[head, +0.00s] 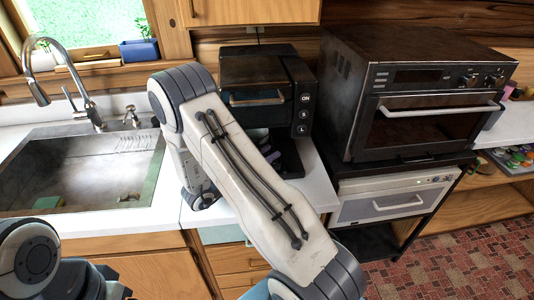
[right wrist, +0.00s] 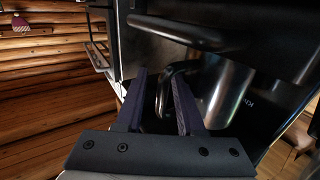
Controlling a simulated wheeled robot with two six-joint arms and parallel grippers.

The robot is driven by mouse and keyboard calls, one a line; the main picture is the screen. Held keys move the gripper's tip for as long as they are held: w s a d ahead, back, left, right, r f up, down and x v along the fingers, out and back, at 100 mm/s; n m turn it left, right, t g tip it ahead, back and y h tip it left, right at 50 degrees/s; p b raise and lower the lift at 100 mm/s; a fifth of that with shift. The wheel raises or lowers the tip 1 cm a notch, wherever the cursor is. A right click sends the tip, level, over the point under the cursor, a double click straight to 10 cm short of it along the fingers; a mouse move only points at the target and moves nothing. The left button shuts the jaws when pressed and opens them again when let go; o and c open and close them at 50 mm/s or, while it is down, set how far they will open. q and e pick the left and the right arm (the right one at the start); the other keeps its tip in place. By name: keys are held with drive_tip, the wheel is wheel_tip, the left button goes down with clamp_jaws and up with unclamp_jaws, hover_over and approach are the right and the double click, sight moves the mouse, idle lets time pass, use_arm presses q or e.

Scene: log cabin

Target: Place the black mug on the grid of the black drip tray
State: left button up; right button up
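The black drip tray (head: 290,158) is at the foot of the coffee machine (head: 262,72), partly hidden behind my right arm in the head view. In the right wrist view, a dark, shiny rounded body that looks like the black mug (right wrist: 228,92) stands at the machine, with a dark handle loop on its left side. My right gripper (right wrist: 160,80) has its two fingers apart, with the handle loop between them. I cannot tell whether a finger touches it, nor whether the mug rests on the grid. My left gripper is out of view; only part of the left arm shows.
A sink (head: 85,175) with a tap (head: 75,75) lies to the left. A large oven (head: 420,90) stands close to the right of the coffee machine. White counter (head: 318,185) is bare in front of the machine's right side.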

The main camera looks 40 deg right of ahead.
drive_tip(key=shift+r, duration=0.2)
drive_tip(key=shift+a+f, duration=0.1)
drive_tip(key=shift+a, duration=0.15)
drive_tip(key=a+b, duration=0.3)
drive_tip(key=a, duration=0.8)
drive_tip(key=shift+s+a, duration=0.25)
